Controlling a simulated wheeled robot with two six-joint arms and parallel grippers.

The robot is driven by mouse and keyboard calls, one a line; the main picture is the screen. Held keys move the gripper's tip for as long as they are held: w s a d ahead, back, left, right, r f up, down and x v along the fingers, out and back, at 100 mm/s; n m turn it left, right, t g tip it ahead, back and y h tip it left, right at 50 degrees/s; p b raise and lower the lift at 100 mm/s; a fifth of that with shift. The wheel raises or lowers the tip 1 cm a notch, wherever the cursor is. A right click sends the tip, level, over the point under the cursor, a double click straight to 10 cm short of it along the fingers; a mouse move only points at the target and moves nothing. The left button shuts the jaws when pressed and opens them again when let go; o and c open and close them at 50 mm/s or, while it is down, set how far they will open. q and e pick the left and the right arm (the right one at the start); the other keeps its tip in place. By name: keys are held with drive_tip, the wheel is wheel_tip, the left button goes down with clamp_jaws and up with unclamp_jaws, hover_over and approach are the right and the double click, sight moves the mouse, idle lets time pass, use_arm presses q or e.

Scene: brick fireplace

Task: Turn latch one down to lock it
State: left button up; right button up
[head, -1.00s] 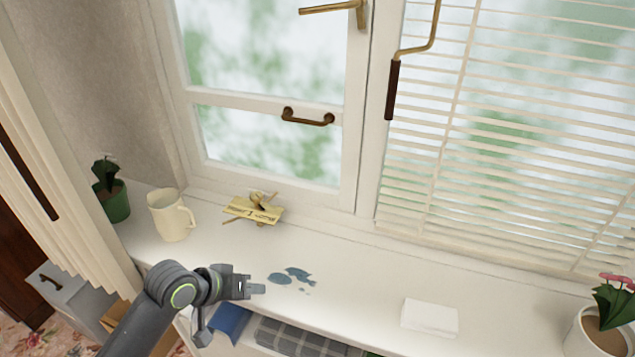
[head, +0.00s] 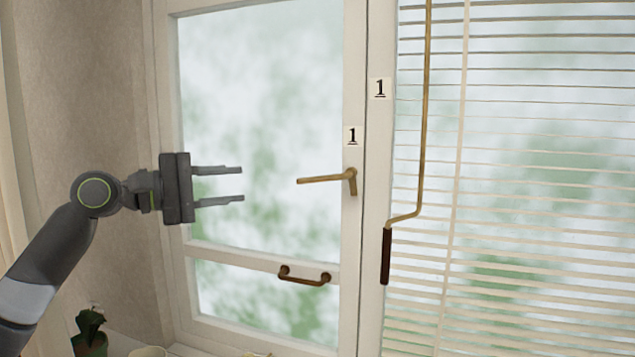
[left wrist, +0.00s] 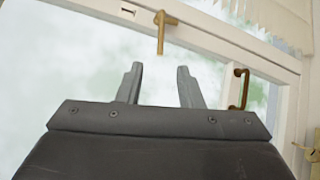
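Latch one is a brass lever handle (head: 328,179) on the white window frame, under a label marked 1 (head: 352,136). Its lever lies nearly level, pointing left from its mount. My left gripper (head: 243,183) is open and empty, left of the lever's tip with a gap between them. In the left wrist view the latch (left wrist: 161,34) shows ahead of the open fingers (left wrist: 158,85), beyond their tips. My right gripper is in neither view.
A brown pull handle (head: 304,276) sits on the lower rail. A second label marked 1 (head: 380,88) is on the post. Right of it hang a brass crank rod with a dark grip (head: 386,256) and white blinds (head: 540,200). A potted plant (head: 90,335) stands below left.

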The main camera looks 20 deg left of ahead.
sight(314, 180)
use_arm(q)
drive_tip(key=p+x, duration=0.5)
drive_tip(key=x, duration=1.1)
drive_tip(key=shift+f, duration=0.1)
drive_tip(key=shift+w+d+f+p, duration=0.1)
drive_tip(key=shift+w+d+p, duration=0.3)
drive_tip(key=shift+w+d, duration=0.1)
clamp_jaws()
